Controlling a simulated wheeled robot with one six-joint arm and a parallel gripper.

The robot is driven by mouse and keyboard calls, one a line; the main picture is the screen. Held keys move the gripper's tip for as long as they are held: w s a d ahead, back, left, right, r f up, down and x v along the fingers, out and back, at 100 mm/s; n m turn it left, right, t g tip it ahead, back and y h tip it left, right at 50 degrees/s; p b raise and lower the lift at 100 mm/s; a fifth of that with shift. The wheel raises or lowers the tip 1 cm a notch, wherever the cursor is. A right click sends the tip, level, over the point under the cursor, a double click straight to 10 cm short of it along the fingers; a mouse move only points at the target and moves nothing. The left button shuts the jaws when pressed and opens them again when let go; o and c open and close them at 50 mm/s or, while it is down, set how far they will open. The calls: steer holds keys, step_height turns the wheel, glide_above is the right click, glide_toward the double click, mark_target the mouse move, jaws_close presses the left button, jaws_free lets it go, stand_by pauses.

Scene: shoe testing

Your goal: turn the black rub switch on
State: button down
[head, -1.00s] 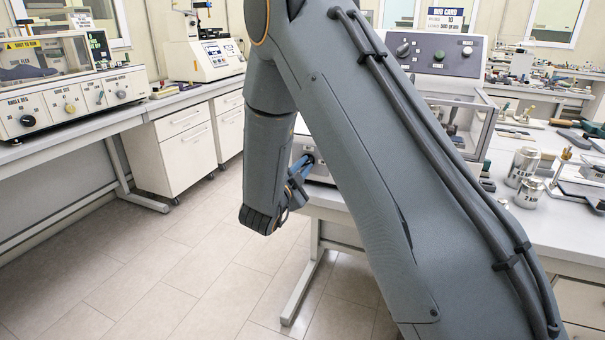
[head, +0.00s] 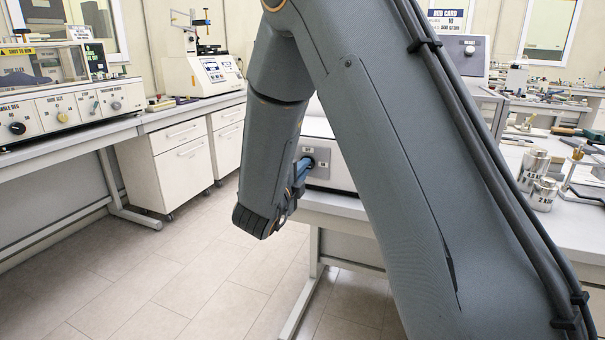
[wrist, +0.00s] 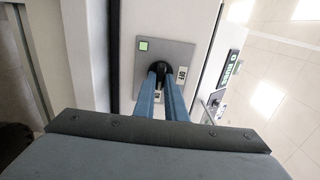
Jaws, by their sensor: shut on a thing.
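The black rub switch (wrist: 161,71) is a dark knob on a grey plate (wrist: 177,51) in the wrist view. My gripper (wrist: 162,80) has two blue fingers, one on each side of the knob, and is shut on it. A small green square (wrist: 143,46) shows on the plate's corner, and small labels sit beside and below the knob. In the head view the plate (head: 322,168) is on the front of a white machine body, and my gripper (head: 304,165) reaches it. My arm hides much of the machine there.
The machine stands on a white bench (head: 345,207) at the bench's front edge. A second bench (head: 70,148) with testing machines runs along the left. Metal weights (head: 533,173) and loose tools lie on the right of the near bench. The tiled floor (head: 190,270) between is clear.

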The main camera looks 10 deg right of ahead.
stand_by(0.4)
steer(key=c, duration=1.8)
jaws_free()
steer(key=shift+s+a, duration=0.1)
steer(key=b+v, duration=0.1)
steer(key=v, duration=0.6)
steer(key=shift+s, duration=0.2)
steer(key=shift+w+a+f, duration=0.1)
steer(key=shift+a, duration=0.05)
